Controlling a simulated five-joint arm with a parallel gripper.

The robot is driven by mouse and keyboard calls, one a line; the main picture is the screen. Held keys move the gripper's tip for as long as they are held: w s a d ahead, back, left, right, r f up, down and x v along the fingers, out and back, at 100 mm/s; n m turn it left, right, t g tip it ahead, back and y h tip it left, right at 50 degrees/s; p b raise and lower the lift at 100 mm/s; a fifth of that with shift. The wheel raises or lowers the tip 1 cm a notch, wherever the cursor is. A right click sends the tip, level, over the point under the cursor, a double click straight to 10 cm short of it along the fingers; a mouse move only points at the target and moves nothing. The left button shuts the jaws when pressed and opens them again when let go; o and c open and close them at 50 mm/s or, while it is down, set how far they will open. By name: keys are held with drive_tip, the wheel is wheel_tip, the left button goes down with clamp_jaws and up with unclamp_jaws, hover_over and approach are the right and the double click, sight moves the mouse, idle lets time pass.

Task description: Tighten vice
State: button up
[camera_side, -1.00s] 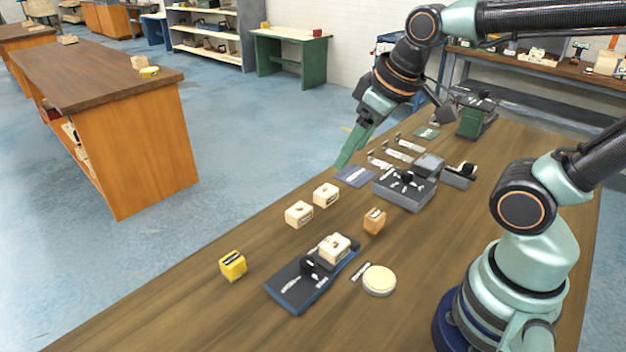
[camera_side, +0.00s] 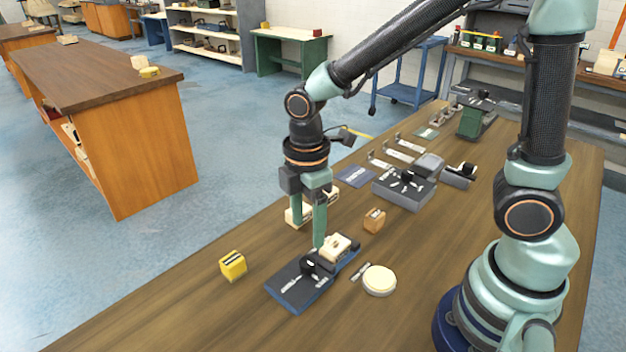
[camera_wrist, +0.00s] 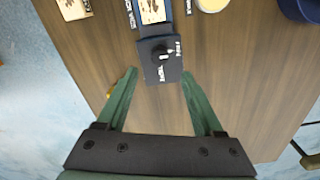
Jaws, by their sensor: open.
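The vice (camera_side: 290,286) is a dark plate with blue edges lying on the workbench, with a black knob (camera_side: 308,267) and white labels. A cream wooden block (camera_side: 335,246) sits at its far end. In the wrist view, the vice (camera_wrist: 151,70) is at the top middle, its knob (camera_wrist: 160,53) upright near a label, the block (camera_wrist: 152,10) beyond it. My gripper (camera_side: 310,234) points down above the vice. In the wrist view my gripper (camera_wrist: 159,75) is open and empty, its fingertips on either side of the vice's near end, apart from the knob.
A yellow block (camera_side: 233,265) lies left of the vice, a round cream disc (camera_side: 379,280) right. An orange block (camera_side: 374,220) and cream blocks (camera_side: 296,214) stand behind. A grey fixture (camera_side: 404,190) stands farther back. The near bench (camera_side: 400,325) is clear.

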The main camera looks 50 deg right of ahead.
sight(309, 261)
wheel_tip(309, 261, down, 8)
drive_tip(key=shift+f, duration=0.25)
clamp_jaws()
idle(0.3)
